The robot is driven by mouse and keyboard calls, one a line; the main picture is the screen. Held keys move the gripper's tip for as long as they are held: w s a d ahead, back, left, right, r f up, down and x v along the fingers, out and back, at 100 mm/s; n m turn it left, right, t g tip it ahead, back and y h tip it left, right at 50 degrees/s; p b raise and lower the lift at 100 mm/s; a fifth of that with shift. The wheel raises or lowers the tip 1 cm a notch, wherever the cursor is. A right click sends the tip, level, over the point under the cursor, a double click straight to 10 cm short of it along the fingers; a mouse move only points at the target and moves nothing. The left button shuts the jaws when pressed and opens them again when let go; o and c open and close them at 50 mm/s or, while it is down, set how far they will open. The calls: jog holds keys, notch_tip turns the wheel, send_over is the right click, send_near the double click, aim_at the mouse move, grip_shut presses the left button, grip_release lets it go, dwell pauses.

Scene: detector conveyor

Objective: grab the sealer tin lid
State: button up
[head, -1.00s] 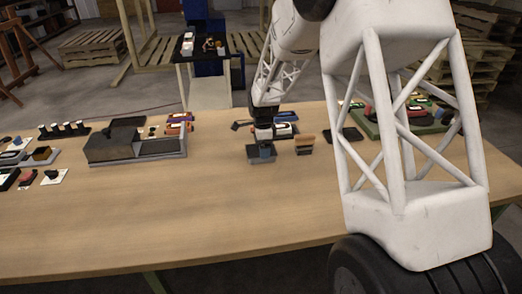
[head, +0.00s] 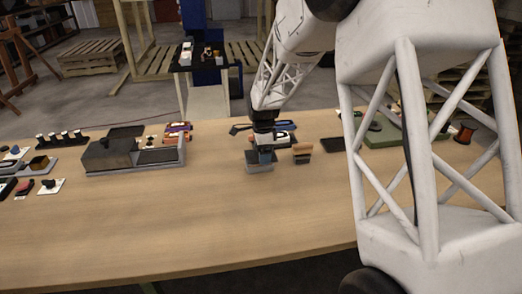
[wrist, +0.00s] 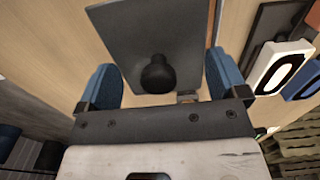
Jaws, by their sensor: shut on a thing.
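The sealer tin lid (wrist: 145,35) is a flat grey plate with a round black knob (wrist: 157,74) in the wrist view. My gripper (wrist: 161,78) has its blue fingers on either side of the lid and is shut on it. In the head view my gripper (head: 264,157) points down at a small grey piece (head: 258,167) low over the table. The fingers partly cover that piece. I cannot tell there whether the lid touches anything beneath it.
A brown block (head: 302,153) stands just right of my gripper. A dark flat pad (head: 333,145) lies beyond it. A grey box (head: 110,155) and several small parts are to the left. The front of the wooden table (head: 200,225) is clear.

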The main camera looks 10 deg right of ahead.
jog(key=s+r, duration=0.1)
jog(key=s, duration=1.2)
jog(key=shift+d, duration=0.2)
jog(key=shift+r, duration=0.1)
jog(key=shift+w, duration=0.1)
